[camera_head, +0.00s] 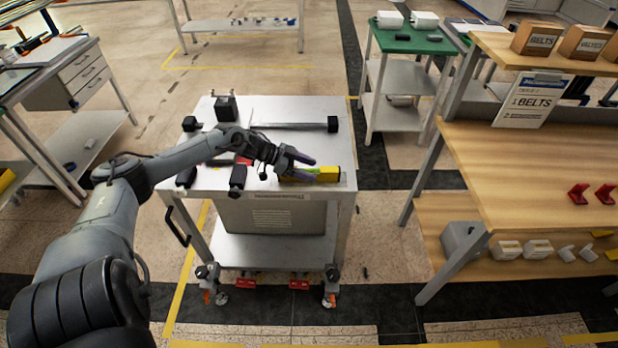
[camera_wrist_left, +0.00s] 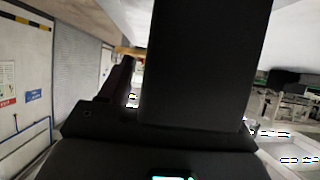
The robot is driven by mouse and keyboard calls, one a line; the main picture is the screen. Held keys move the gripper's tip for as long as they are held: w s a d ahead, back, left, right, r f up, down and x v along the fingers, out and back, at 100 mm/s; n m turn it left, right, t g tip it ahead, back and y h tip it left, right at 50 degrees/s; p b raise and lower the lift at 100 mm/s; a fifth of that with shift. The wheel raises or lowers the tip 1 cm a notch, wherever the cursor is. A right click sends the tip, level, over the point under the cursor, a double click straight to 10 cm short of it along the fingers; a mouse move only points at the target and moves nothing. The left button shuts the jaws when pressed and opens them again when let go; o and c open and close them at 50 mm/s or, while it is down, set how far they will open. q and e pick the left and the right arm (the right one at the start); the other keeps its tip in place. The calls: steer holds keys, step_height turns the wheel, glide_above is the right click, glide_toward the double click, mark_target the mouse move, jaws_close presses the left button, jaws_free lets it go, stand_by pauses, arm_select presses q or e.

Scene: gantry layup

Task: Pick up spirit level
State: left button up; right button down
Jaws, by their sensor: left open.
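The spirit level (camera_head: 328,174) is a yellow bar lying near the front right corner of the white cart top in the head view. My left gripper (camera_head: 306,165) is open, with its purple fingers at the left part of the level. The fingers and wrist hide some of the level, and I cannot tell whether they touch it. In the left wrist view, dark gripper parts fill the middle, and one dark finger (camera_wrist_left: 118,80) shows left of centre. My right gripper is in neither view.
The white cart (camera_head: 275,110) also holds black clamps and a long bar (camera_head: 290,125) behind my gripper. A wooden shelf unit (camera_head: 545,170) with BELTS boxes stands to the right. A cart with a green top (camera_head: 405,40) stands behind. Floor is open between them.

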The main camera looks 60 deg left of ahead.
arm_select(q)
steer(key=shift+w+d+f, duration=0.15)
steer(key=shift+w, duration=0.1)
steer(key=shift+c, duration=0.3)
jaws_close()
